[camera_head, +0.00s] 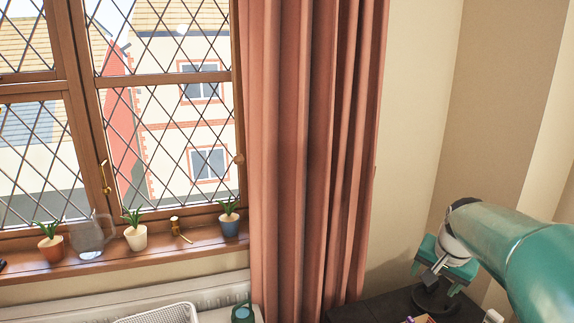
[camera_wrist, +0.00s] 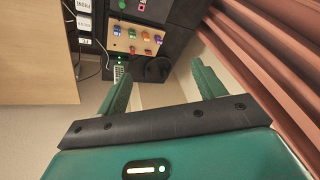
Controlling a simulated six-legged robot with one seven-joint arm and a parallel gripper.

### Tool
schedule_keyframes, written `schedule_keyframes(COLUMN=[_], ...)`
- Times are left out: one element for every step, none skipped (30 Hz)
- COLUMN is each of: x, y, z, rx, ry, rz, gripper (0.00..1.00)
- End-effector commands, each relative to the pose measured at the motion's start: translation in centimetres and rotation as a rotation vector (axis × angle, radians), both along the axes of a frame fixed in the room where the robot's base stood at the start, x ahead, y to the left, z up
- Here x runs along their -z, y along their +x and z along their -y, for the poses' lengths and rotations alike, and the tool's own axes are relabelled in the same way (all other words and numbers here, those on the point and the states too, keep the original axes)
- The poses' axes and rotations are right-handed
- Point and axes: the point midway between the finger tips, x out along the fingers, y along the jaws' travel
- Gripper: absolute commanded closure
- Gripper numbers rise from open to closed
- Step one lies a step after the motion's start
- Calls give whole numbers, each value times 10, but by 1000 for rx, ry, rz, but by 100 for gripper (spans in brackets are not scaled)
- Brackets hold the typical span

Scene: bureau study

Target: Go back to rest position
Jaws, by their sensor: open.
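My gripper (camera_head: 446,262) is at the right in the head view, above a dark surface and beside the wall, with my green arm reaching in from the right edge. In the wrist view, the two green fingers of my gripper (camera_wrist: 160,76) stand wide apart. Nothing is held between them.
A dark surface (camera_head: 375,308) lies below my gripper. In the wrist view a wooden board (camera_wrist: 137,37) carries several coloured pieces. A pink curtain (camera_head: 307,150) hangs left of my gripper. The windowsill (camera_head: 205,240) holds potted plants and a glass jug (camera_head: 88,238). A white basket (camera_head: 160,315) is below.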

Motion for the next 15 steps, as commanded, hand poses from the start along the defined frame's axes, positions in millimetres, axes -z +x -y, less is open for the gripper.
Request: schedule_keyframes(x=[-9,-12,-17,-19,-21,-24,-26,-27,-28,-28,-28,-28,-27,-26,-24], y=[-14,-21,-31,-40,-48,-59,-68,-76,-88,-97,-106,-118,-127,-136,-148], z=[-19,-29,-43,-53,-62,-74,-83,-92,-103,-111,-118,-128,-135,-141,-149], rx=[-50,-79,-118,-147,-177,-215,-245,-276,-313,-343,-371,-410,-438,-465,-501], ry=[-2,-6,-11,-15,-21,-30,-37,-45,-55,-65,-75,-89,-102,-114,-130], rz=[13,18,24,28,32,38,43,47,52,57,60,65,70,73,77], gripper=[31,31,31,31,31,31,31,31,31,31,31,31,31,31,31])
